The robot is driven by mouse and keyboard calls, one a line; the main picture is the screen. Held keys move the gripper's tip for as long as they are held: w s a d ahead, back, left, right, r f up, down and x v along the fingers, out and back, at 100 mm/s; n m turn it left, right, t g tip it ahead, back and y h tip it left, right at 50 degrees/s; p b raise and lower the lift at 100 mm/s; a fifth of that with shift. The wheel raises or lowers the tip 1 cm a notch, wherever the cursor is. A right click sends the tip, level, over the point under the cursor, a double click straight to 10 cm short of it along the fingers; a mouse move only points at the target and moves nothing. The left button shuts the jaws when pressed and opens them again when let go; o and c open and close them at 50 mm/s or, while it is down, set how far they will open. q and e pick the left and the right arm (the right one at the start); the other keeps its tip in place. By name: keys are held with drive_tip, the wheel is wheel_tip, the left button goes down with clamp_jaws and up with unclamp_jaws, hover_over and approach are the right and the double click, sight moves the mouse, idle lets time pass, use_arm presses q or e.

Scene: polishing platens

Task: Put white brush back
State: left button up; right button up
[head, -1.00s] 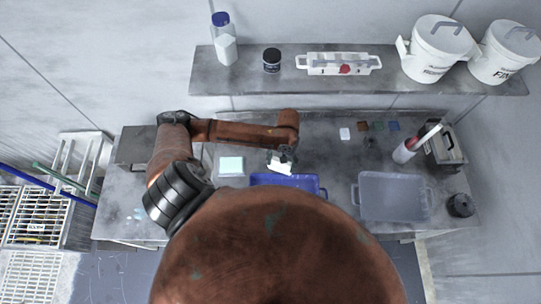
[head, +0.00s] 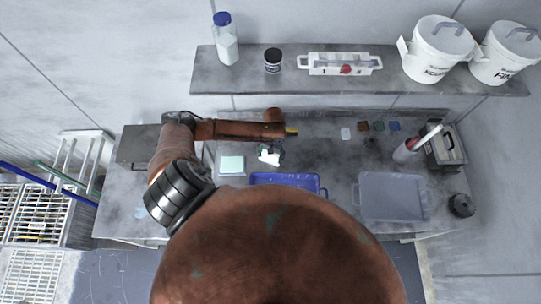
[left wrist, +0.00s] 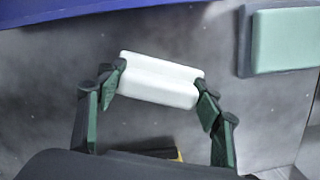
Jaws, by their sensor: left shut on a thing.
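The white brush shows as a plain white block (left wrist: 160,80) between the fingers of my left gripper (left wrist: 155,85) in the left wrist view. The fingers press on its two ends. In the head view the white brush (head: 268,156) is small, beside my left gripper (head: 274,149), over the bench just behind the blue tray (head: 300,179). It looks apart from the tray; its height above the bench is hard to judge. My right gripper is not in view.
A pale green pad (head: 232,164) lies left of the brush. A grey tray (head: 394,192) stands right. A shelf (head: 220,76) overhangs the back. Bare bench lies around the brush.

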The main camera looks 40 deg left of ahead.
use_arm(q)
drive_tip(key=o, duration=1.5)
drive_tip(key=shift+w+a+r, duration=0.1)
drive_tip(key=shift+w+r, duration=0.05)
drive_tip(key=shift+r, duration=1.1)
drive_tip(key=shift+w+r, duration=0.2)
drive_tip(key=shift+r, duration=1.1)
drive_tip(key=shift+w+a+r, duration=0.1)
drive_tip(key=shift+w+r, duration=0.05)
drive_tip(key=shift+r, duration=1.1)
